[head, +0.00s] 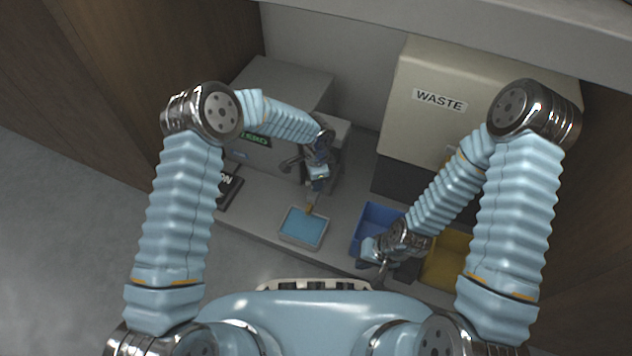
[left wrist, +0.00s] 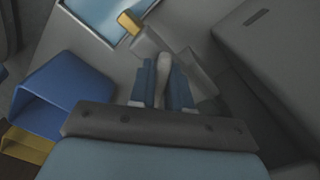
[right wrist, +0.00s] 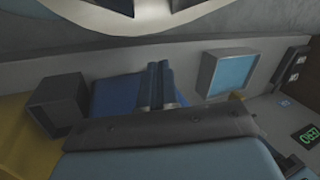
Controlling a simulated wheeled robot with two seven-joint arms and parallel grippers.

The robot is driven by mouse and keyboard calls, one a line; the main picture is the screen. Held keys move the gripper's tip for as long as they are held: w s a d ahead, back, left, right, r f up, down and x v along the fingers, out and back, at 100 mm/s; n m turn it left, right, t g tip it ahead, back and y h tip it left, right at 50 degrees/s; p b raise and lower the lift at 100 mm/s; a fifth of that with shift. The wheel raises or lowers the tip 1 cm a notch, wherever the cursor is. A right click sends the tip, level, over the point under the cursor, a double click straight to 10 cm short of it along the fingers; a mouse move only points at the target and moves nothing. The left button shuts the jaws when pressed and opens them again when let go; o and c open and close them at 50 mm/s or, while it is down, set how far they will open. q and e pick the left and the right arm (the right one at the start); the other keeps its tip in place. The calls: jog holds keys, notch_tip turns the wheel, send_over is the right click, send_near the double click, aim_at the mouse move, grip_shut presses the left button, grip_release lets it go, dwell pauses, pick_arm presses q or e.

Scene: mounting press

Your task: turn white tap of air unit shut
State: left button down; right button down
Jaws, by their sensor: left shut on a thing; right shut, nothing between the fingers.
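My left gripper (head: 318,185) points down in front of the grey machine (head: 265,155). In the left wrist view, its blue fingers (left wrist: 162,85) are shut on a pale, whitish lever, the white tap (left wrist: 161,72). The tap stands by a small grey block, perhaps part of the air unit (left wrist: 187,62). In the head view the gripper hides the tap. My right gripper (head: 372,262) is shut and empty near the blue bin. Its closed fingers (right wrist: 161,84) show in front of that bin in the right wrist view.
A tray with a light blue inside (head: 303,227) lies on the bench, with a yellow piece (head: 310,208) at its back edge. A blue bin (head: 378,220) and a yellow bin (head: 447,262) stand to the right. A large WASTE box (head: 440,85) stands behind them.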

pick_arm(q)
jog(key=m, duration=0.3)
jog(key=shift+m, duration=0.3)
jog(key=shift+m+b, duration=0.35)
jog(key=shift+m, duration=1.45)
jog(key=c, duration=1.1)
grip_release()
jog(key=shift+r, duration=0.1)
notch_tip(320, 180, up, 14)
jog(key=p, duration=0.2)
jog(key=shift+p, duration=0.3)
